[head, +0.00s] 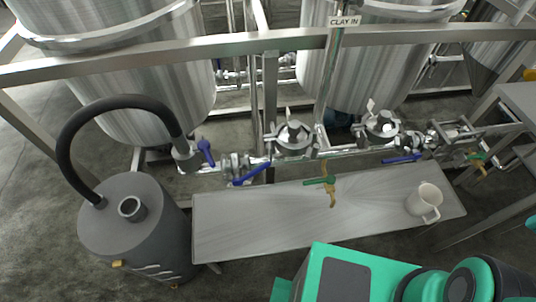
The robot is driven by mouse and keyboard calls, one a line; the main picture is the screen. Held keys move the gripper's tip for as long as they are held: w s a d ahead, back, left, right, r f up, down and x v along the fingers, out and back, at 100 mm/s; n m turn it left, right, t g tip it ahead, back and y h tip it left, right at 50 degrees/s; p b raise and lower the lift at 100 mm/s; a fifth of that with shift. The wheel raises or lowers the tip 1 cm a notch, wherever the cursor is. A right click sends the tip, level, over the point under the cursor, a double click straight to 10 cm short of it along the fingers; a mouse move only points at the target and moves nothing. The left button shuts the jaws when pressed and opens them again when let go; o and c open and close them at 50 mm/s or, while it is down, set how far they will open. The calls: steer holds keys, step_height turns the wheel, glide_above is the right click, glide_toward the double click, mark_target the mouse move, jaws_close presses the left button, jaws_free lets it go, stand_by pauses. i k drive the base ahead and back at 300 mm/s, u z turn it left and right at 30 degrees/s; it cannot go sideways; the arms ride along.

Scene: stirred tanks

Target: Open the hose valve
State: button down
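A black hose (75,125) arches from the top of a dark grey drum (130,222) at the left to a metal fitting (187,157) at the left end of the pipe line. A short blue lever (206,152) stands beside this fitting, tilted steeply; it appears to be the hose valve's handle. I cannot tell from its angle whether the valve is open or shut. My gripper is out of view; only teal and dark grey parts of my own body show at the bottom right.
More blue levers (252,174) (402,159) sit along the pipes, with green-handled brass taps (320,181) (477,157). A grey bench (255,228) in front holds a cream mug (424,202).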

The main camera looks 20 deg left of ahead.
mark_target(254, 172)
steer(key=z, duration=0.7)
steer(key=k, duration=0.9)
steer(key=u, duration=1)
steer(key=i, duration=0.5)
steer(key=z, duration=0.05)
